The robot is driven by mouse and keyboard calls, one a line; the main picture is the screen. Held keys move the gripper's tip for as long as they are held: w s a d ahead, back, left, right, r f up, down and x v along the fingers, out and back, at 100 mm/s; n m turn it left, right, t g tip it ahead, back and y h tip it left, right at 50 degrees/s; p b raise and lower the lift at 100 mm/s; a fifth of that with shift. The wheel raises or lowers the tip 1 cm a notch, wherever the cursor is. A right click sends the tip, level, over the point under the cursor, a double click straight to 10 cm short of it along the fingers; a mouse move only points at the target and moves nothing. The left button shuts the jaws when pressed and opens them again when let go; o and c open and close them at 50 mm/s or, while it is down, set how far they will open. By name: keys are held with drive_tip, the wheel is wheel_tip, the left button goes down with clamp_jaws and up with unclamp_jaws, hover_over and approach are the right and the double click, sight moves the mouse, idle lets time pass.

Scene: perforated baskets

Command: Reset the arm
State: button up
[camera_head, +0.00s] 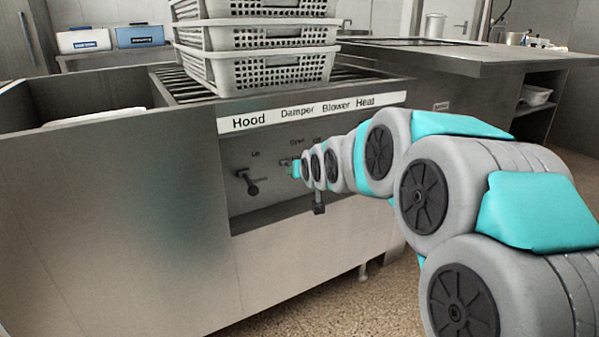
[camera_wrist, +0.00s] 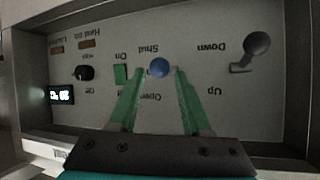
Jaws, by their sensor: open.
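My arm (camera_head: 380,150) reaches from the lower right toward a recessed control panel on a metal machine. My gripper (camera_head: 294,169) is small and partly hidden by my own arm in the head view. In the wrist view my gripper (camera_wrist: 158,78) shows two green fingers, apart, with nothing held between them. A lever with a grey ball end (camera_wrist: 257,44) is at the right, near Down and Up.
A green switch (camera_wrist: 120,74), a black knob (camera_wrist: 84,73) and a lit display (camera_wrist: 62,95) are on the panel's left in the wrist view. White perforated baskets (camera_head: 260,70) are stacked on the machine. A metal counter (camera_head: 470,60) stands behind my arm. Floor shows below.

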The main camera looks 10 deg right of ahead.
drive_tip(key=s+f+g+p, duration=0.2)
drive_tip(key=s+g, duration=0.2)
drive_tip(key=s, duration=1.2)
drive_tip(key=s+f+g+p, duration=0.2)
drive_tip(key=s+g, duration=0.3)
drive_tip(key=s, duration=1.1)
drive_tip(key=s+a+f+n+g+p, duration=0.1)
drive_tip(key=s+f+g+p, duration=0.2)
drive_tip(key=s, duration=1.4)
drive_tip(key=shift+g+h, duration=0.3)
drive_tip(key=shift+g, duration=0.7)
